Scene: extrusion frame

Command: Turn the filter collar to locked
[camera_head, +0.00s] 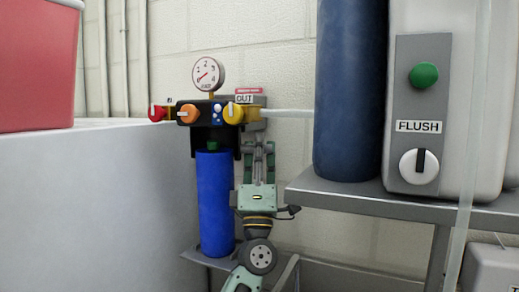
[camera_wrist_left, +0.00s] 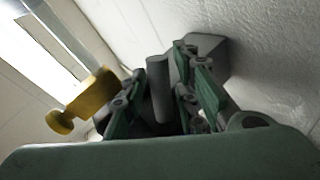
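The filter unit has a black head (camera_head: 209,112) on the wall with a blue filter housing (camera_head: 215,203) below it. A green part (camera_head: 212,146) shows at the top of the housing; I cannot clearly make out the collar or its lock mark. My left gripper (camera_head: 263,150) points up just right of the housing, below the yellow knob (camera_head: 234,113). In the left wrist view its fingers (camera_wrist_left: 160,78) stand apart, with a grey cylindrical part (camera_wrist_left: 158,88) between or behind them; contact is unclear. The yellow knob (camera_wrist_left: 92,95) is left of the fingers there. My right gripper is not in view.
A gauge (camera_head: 208,75), an orange knob (camera_head: 190,114) and a red knob (camera_head: 158,113) are on the unit. A clear tube leads right from it. A shelf (camera_head: 400,203) with a dark blue cylinder (camera_head: 350,90) and the FLUSH panel (camera_head: 420,110) bounds the right side.

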